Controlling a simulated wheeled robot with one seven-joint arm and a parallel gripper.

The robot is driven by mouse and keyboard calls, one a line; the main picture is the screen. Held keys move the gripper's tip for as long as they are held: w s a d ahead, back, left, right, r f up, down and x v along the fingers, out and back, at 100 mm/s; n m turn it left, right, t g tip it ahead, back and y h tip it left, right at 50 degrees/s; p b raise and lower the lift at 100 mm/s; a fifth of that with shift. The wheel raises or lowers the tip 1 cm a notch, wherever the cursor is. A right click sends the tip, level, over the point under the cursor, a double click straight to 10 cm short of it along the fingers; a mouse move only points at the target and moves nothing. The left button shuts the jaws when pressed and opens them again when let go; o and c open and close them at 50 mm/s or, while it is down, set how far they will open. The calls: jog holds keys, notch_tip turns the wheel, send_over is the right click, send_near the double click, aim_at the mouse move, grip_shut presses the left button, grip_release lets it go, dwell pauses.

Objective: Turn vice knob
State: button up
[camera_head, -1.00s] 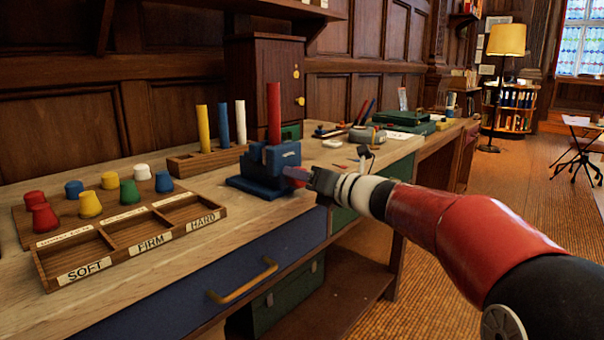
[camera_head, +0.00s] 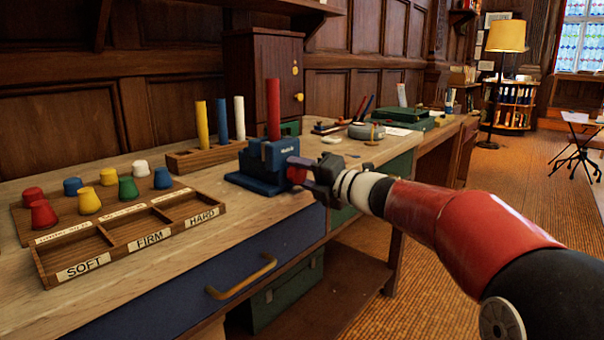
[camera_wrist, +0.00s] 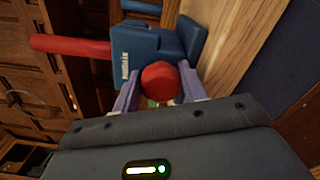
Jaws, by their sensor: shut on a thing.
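The blue vice (camera_head: 268,168) stands on the wooden bench near its front edge, with a red rod (camera_head: 274,108) upright in its jaws. In the wrist view the vice (camera_wrist: 150,52) lies just beyond my fingers, and the rod (camera_wrist: 70,46) sticks out to the left. The red vice knob (camera_head: 296,174) is on the vice's right side. My gripper (camera_head: 302,172) is at that side, level with the knob. In the wrist view the red knob (camera_wrist: 160,82) sits between the two pale fingers of my gripper (camera_wrist: 158,92), which are shut on it.
A rack (camera_head: 205,158) with yellow, blue and white rods stands behind the vice. A compartment tray (camera_head: 140,262) marked SOFT, FIRM and HARD and a board (camera_head: 26,226) of coloured knobs lie to the left. A drawer with a brass handle (camera_head: 242,278) is below.

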jog(key=shift+f, duration=0.2)
dwell(0.3)
jog(key=o, duration=1)
jog(key=shift+r, duration=0.1)
jog(key=v, duration=0.7)
jog(key=shift+s+d+b, duration=0.25)
jog(key=shift+d+b, duration=0.05)
jog(key=shift+s, duration=0.1)
